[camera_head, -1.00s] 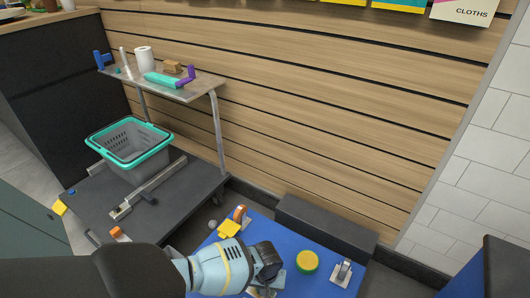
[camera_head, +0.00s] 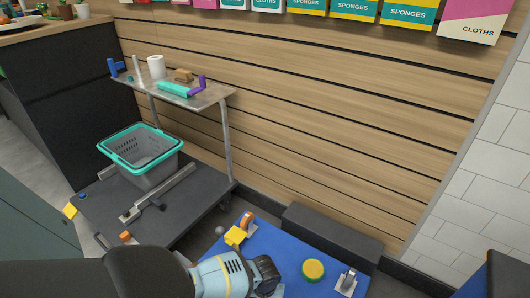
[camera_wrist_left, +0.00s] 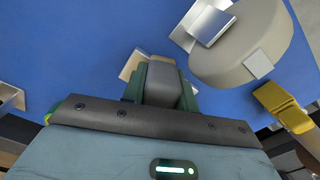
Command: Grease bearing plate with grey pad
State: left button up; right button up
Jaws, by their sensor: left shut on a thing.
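My left gripper (camera_head: 271,285) reaches down over the blue work surface (camera_head: 293,255) in the head view. In the left wrist view its dark green fingers are shut on a grey block (camera_wrist_left: 164,82), apparently the grey pad. A small beige or metal plate (camera_wrist_left: 132,63) shows just beyond the pad, partly hidden; I cannot tell if they touch or whether it is the bearing plate. A round yellow tin (camera_head: 313,269) with a green rim stands right of the gripper. A metal bracket piece (camera_head: 346,282) stands further right. My right gripper is not in view.
A yellow block (camera_head: 236,237) and an orange part (camera_head: 247,218) lie at the surface's left edge. A large pale disc (camera_wrist_left: 245,48) sits close to the gripper. A cart with a teal-rimmed basket (camera_head: 140,150) stands left. A dark block (camera_head: 330,235) borders the back.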

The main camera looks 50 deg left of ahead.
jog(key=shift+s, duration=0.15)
pick_arm(q)
jog(key=shift+w+b, duration=0.3)
jog(key=shift+w, duration=0.4)
jog(key=shift+w+d, duration=0.1)
jog(key=shift+w, duration=0.1)
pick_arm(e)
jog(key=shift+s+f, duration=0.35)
pick_arm(q)
jog(key=shift+w, duration=0.1)
jog(key=shift+w, duration=0.3)
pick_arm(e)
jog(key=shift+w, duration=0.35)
pick_arm(q)
jog(key=shift+r, duration=0.1)
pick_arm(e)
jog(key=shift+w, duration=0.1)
